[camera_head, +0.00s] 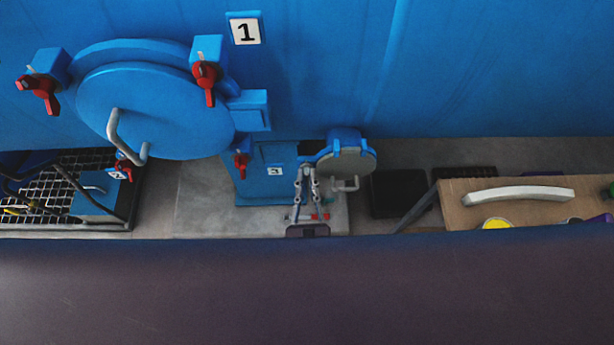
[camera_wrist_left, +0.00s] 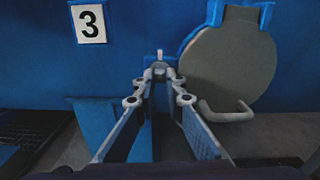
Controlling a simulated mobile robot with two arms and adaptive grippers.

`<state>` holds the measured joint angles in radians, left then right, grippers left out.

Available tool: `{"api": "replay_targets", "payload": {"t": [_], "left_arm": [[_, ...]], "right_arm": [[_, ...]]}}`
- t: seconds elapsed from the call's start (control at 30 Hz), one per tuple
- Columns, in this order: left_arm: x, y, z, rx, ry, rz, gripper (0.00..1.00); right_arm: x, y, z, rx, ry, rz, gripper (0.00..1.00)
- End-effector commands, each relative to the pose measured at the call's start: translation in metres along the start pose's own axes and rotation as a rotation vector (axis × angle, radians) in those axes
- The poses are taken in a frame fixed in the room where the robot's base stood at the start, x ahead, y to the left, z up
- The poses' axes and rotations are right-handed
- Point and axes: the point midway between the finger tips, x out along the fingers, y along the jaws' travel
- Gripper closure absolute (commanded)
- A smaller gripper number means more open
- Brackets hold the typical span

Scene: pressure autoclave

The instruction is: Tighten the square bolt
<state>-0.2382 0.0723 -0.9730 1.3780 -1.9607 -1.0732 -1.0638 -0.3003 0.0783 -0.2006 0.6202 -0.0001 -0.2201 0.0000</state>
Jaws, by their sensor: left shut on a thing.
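My left gripper (camera_head: 306,172) reaches up to the blue box with the number 3 sign, beside its round grey lid. In the left wrist view the gripper (camera_wrist_left: 160,70) has its fingertips brought together around a small grey piece, the square bolt (camera_wrist_left: 160,56). Only a little of the bolt shows between and above the tips, so its shape and how far it is turned cannot be told. The grey lid (camera_wrist_left: 231,65) with a bent handle (camera_wrist_left: 227,112) hangs just right of the fingers; it also shows in the head view (camera_head: 347,162). My right gripper is not in view.
A large round blue hatch (camera_head: 150,110) with red handles stands left under the number 1 sign (camera_head: 245,31). A small red handle (camera_head: 241,164) is left of the number 3 sign (camera_head: 275,171). A cardboard-coloured box (camera_head: 460,205) with a grey handle (camera_head: 518,194) lies right.

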Motion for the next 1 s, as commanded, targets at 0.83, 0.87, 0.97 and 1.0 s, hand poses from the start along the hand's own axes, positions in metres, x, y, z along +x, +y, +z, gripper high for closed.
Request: {"api": "replay_targets", "payload": {"t": [0.83,0.87,0.97,1.0], "left_arm": [[-0.0018,0.0004,-0.0034,0.085,0.007,-0.002,0.83],[-0.0016,0.0004,-0.0031,0.085,0.007,-0.002,0.83],[-0.0012,0.0003,-0.0023,0.084,0.005,-0.001,0.83],[-0.0010,0.0003,-0.0020,0.084,0.004,-0.001,0.83]], "right_arm": [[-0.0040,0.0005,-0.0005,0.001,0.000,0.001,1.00],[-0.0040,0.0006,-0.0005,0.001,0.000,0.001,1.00],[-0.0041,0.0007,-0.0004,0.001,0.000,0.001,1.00],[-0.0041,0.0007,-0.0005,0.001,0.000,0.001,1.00]]}}
